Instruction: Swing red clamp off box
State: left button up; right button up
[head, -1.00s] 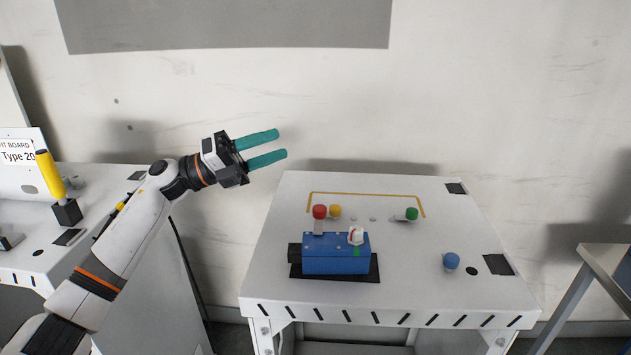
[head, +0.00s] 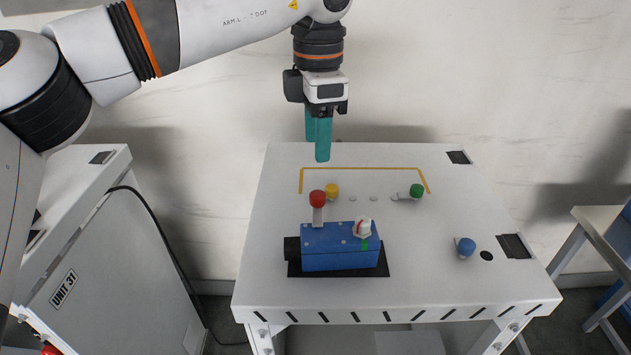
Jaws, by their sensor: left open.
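The blue box (head: 340,257) sits on a black mat on the white table. The red clamp (head: 318,201) has a round red knob on a grey arm, and its lower end meets the box's top at the back left. My left gripper (head: 318,148) points down above the table's back edge, behind the red knob in the picture. It is open and empty, its two teal fingers partly overlapping in this view. It appears apart from the clamp. My right gripper is out of view.
A yellow knob (head: 332,190) stands close to the red knob. A green knob (head: 416,191) and a blue knob (head: 466,246) are farther right. A white-and-red dial (head: 363,227) is on the box. The table's right front is clear.

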aim_at(318, 193)
pick_arm(q)
notch_tip(318, 193, down, 9)
jog(key=p, duration=0.4)
jog(key=shift+f, duration=0.7)
